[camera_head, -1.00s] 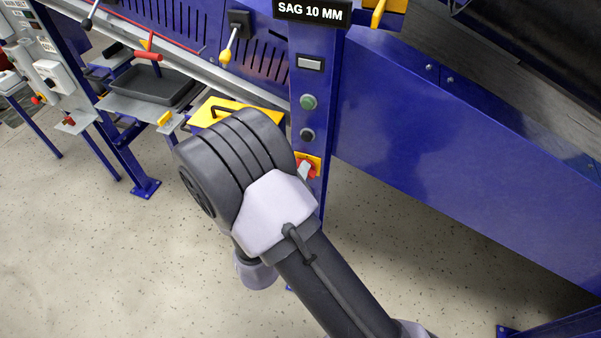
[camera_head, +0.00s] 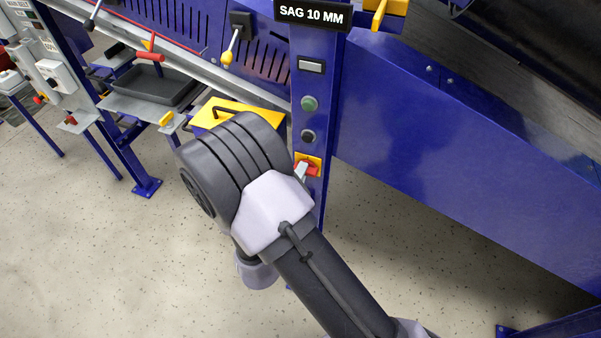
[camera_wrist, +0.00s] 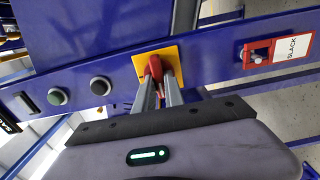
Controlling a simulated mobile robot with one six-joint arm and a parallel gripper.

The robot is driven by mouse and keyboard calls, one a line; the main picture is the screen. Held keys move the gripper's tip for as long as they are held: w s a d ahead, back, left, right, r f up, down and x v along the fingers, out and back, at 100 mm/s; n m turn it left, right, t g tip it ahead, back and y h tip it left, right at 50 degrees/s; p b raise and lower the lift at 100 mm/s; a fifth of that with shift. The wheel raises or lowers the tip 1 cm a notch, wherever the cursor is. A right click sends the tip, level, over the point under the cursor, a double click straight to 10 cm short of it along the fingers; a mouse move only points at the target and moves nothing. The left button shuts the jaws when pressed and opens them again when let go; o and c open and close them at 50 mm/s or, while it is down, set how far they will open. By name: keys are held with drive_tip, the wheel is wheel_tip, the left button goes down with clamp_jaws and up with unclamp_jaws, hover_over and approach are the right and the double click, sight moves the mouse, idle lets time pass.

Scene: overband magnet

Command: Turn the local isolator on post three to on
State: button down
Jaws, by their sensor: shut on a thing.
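The isolator is a red rotary handle (camera_wrist: 155,67) on a yellow plate (camera_wrist: 141,66), fixed to a blue post (camera_wrist: 215,52) in the wrist view. My gripper (camera_wrist: 161,82) has its two grey fingers closed around the red handle, one on each side. In the head view the yellow plate (camera_head: 314,159) sits low on the blue post (camera_head: 309,215), under two round buttons. My wrist partly hides the isolator's left side there, and only a grey fingertip shows against the red. The handle's exact angle and any on or off marking cannot be read.
A green button (camera_head: 309,104) and a black button (camera_head: 307,136) are above the isolator. A "SAG 10 MM" sign (camera_head: 313,14) tops the post. Speckled floor (camera_head: 90,240) is open at left.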

idle(0.4)
drive_tip(key=c, duration=1.4)
unclamp_jaws()
drive_tip(key=shift+c, duration=0.2)
drive_tip(key=p+v, duration=0.2)
drive_tip(key=v, duration=1.5)
drive_tip(key=shift+s, duration=0.2)
